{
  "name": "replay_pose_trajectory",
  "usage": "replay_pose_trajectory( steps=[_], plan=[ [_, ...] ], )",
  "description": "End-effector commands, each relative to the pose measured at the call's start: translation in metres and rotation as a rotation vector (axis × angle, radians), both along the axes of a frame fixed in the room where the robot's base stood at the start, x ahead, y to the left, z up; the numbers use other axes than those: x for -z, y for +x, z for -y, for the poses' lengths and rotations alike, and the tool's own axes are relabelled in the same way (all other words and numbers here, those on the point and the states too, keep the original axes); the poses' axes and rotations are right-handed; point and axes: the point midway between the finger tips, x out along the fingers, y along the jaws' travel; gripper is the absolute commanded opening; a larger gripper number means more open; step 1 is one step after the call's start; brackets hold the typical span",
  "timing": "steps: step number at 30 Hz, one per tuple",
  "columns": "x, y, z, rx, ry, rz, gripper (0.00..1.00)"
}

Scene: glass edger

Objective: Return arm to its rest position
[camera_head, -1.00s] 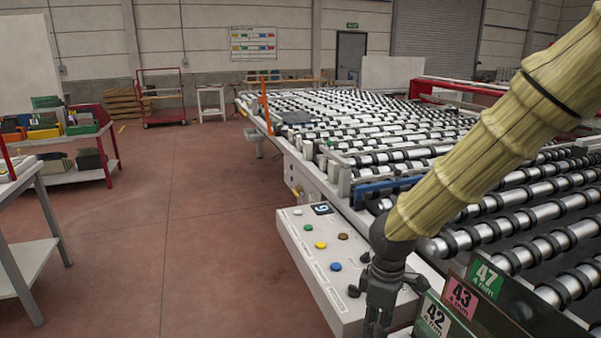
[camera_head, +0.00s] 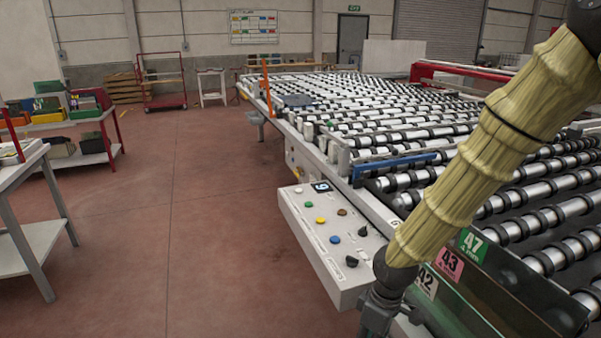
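My arm, in a yellowish sleeve, comes in from the upper right and slants down to the lower middle. The dark wrist end of my gripper (camera_head: 378,318) shows at the bottom edge, right of the control panel (camera_head: 325,250). The fingers are cut off by the frame, so their state is hidden. The panel carries a small display, coloured buttons and black knobs, and sits on the side of the roller table (camera_head: 400,118).
Numbered cards 42 (camera_head: 427,282), 43 (camera_head: 449,264) and 47 (camera_head: 473,245) stand close beside my wrist. A blue bar (camera_head: 395,166) lies by the rollers. A work table (camera_head: 25,172) and a red-framed cart (camera_head: 85,150) stand left. The red floor (camera_head: 200,230) between is clear.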

Motion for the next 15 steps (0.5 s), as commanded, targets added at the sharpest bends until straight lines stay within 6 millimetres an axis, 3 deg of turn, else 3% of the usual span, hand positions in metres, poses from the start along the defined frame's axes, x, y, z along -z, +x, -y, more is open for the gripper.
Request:
replay_pose_trajectory(
  steps=[6, 15],
  plan=[
    [0.069, -0.035, -0.006, 0.171, 0.05, -0.052, 0.32],
    [0.154, -0.091, 0.0, 0.441, 0.063, -0.091, 0.32]
  ],
)
